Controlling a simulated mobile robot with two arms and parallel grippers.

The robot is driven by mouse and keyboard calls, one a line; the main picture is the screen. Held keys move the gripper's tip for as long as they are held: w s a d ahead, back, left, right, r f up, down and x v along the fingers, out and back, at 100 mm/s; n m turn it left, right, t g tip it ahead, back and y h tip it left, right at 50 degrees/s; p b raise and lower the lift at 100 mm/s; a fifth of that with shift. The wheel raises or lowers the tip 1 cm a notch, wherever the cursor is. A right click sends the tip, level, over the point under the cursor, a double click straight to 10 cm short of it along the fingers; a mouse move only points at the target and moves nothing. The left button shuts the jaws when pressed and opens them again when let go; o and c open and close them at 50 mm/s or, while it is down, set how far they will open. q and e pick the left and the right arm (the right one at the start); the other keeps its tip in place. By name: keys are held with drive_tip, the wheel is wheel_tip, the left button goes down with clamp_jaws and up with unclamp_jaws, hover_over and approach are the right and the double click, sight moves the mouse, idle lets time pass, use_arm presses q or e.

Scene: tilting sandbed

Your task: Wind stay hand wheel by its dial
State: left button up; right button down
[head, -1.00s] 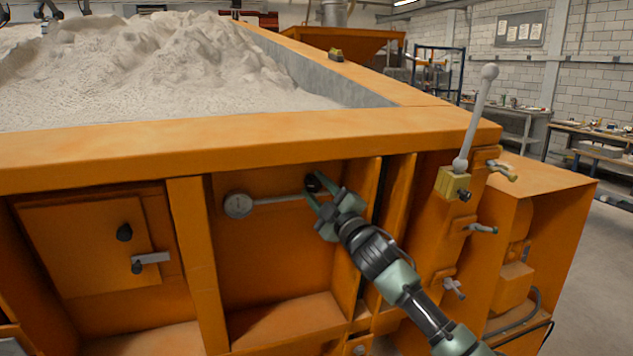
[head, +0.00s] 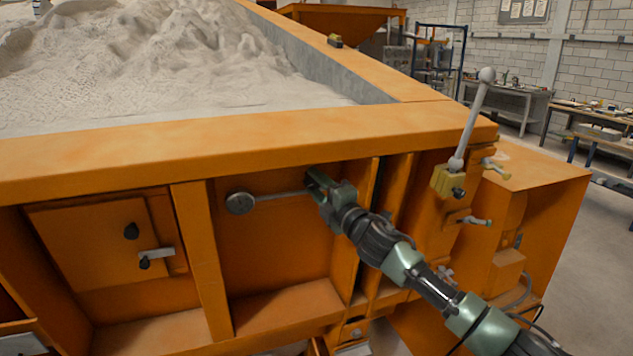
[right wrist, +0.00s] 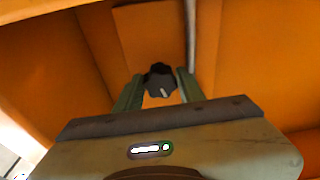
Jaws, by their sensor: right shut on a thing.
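The dark hand wheel (right wrist: 158,84) is a small lobed black knob with a pale mark, seen in the right wrist view between my two green fingertips. My right gripper (head: 313,182) is shut on it at the orange panel below the sandbed's rim, and hides it in the head view. The right gripper also shows in the right wrist view (right wrist: 157,92). The round grey dial (head: 240,203) sits to the left on the same recessed panel. A thin grey rod (head: 280,195) runs from the dial towards the wheel. The dial's reading is too small to tell. My left gripper is not in view.
The orange sandbed rim (head: 200,149) overhangs just above the gripper. An upright orange rib (head: 203,255) stands left of the recess. A lever (head: 472,120) on a yellow block and small clamp handles (head: 477,221) stand to the right.

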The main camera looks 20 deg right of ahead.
drive_tip(key=shift+f, duration=0.1)
idle(0.3)
drive_tip(key=c, duration=0.9)
unclamp_jaws()
drive_tip(key=shift+s, duration=0.1)
